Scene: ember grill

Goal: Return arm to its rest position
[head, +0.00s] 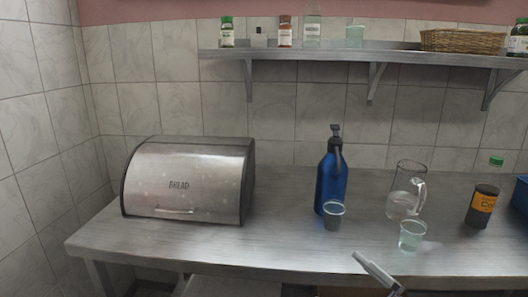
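A slim pale grey piece (378,272) slants up from the bottom edge, right of centre, in front of the counter. It looks like the tip of my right gripper, but its fingers cannot be told apart. I see nothing held in it. My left gripper and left arm are not in view.
The metal counter (280,245) carries a bread box (185,183), a blue bottle (331,180), a small grey cup (333,215), a glass jug (403,200), a clear greenish cup (412,236) and a dark canister (482,207). A wall shelf (300,53) holds jars and a basket.

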